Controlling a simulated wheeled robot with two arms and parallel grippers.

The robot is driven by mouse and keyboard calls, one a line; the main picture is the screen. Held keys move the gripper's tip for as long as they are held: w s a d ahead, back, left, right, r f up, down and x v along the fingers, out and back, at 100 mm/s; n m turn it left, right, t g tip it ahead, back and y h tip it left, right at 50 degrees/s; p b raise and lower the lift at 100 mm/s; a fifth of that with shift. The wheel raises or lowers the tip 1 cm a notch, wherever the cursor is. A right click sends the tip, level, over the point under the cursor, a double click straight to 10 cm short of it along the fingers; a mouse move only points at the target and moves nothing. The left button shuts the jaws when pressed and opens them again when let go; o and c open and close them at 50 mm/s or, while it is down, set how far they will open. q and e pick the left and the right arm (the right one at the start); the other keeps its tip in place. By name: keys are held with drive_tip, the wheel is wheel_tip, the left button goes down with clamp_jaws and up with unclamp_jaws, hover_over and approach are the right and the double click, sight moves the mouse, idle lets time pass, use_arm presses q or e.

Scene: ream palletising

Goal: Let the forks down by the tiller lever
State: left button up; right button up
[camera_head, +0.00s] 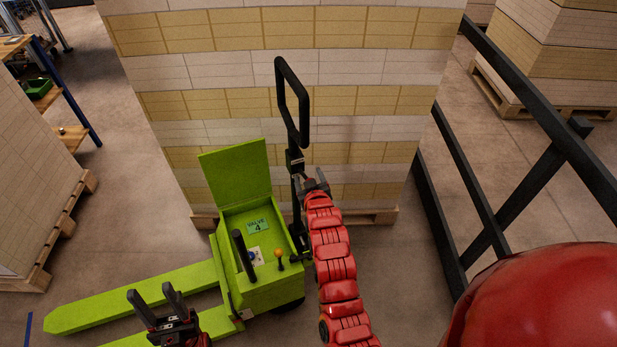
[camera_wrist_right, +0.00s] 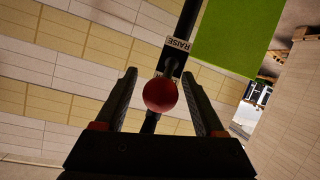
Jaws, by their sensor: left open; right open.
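The lime-green pallet truck (camera_head: 262,285) stands in front of the stacked pallet, its forks (camera_head: 130,298) reaching to the left close to the floor. Its black tiller (camera_head: 281,90) rises upright with a loop handle. In the right wrist view the tiller lever's red ball knob (camera_wrist_right: 160,95) sits below a plate marked RAISE (camera_wrist_right: 177,44). My right gripper (camera_wrist_right: 163,100) is open, with its fingers on either side of the knob; contact cannot be told. In the head view my right gripper (camera_head: 314,183) is at the tiller and hides the knob. My left gripper (camera_head: 156,298) is open and empty above the forks.
The truck's body carries an orange-knobbed lever (camera_head: 278,254), a black handle (camera_head: 243,255) and a VALVE 4 label (camera_head: 258,226). A tall stack of reams (camera_head: 270,70) stands close behind the tiller. A dark railing (camera_head: 470,200) is on the right.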

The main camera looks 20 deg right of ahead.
drive_tip(key=p+v, duration=0.3)
drive_tip(key=v, duration=1.3)
drive_tip(key=shift+s+a, duration=0.15)
drive_tip(key=shift+s, duration=0.2)
